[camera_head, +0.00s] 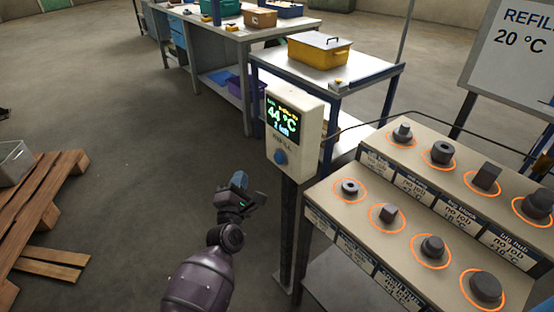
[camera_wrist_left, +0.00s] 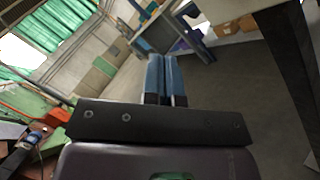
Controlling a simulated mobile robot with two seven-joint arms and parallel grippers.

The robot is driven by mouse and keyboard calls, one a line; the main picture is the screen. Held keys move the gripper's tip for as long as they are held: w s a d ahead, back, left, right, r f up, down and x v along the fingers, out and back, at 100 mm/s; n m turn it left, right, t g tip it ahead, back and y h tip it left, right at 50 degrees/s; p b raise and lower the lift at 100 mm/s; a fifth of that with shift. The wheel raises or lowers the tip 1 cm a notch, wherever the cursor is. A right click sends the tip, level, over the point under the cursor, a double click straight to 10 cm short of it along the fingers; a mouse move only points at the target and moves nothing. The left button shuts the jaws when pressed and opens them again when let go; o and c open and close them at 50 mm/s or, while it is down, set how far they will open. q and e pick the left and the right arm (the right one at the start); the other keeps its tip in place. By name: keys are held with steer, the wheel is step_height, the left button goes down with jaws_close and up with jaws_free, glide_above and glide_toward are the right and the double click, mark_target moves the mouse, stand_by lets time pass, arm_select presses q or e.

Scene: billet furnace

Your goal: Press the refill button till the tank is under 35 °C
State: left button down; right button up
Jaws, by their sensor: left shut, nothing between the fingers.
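The refill box (camera_head: 294,130) is a pale unit on a dark post. Its display (camera_head: 282,118) reads 44 °C with smaller text above and below. The round blue refill button (camera_head: 281,157) sits under the word REFILL on its front. My left gripper (camera_head: 240,180) is shut and empty, to the left of the button and a little lower, apart from it. In the left wrist view its two blue fingers (camera_wrist_left: 165,78) are together, with floor and a bench beyond. The button cannot be made out in that view. My right gripper is not in view. The tank is not identifiable.
A stepped bench (camera_head: 330,205) with several dark metal parts in orange rings stands right of the box. A sign (camera_head: 515,50) reads REFILL 20 °C. A yellow bin (camera_head: 320,50) is on a table behind. A wooden pallet (camera_head: 45,215) lies left; floor between is clear.

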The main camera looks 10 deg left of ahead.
mark_target(279, 158)
arm_select(q)
steer(key=w+d+b, duration=0.1)
steer(key=w+d, duration=0.4)
steer(key=w, duration=0.1)
steer(key=shift+w+b, duration=0.25)
steer(key=shift+b, duration=0.15)
steer(key=shift+d, duration=0.1)
stand_by(0.5)
stand_by(0.3)
stand_by(0.7)
stand_by(0.3)
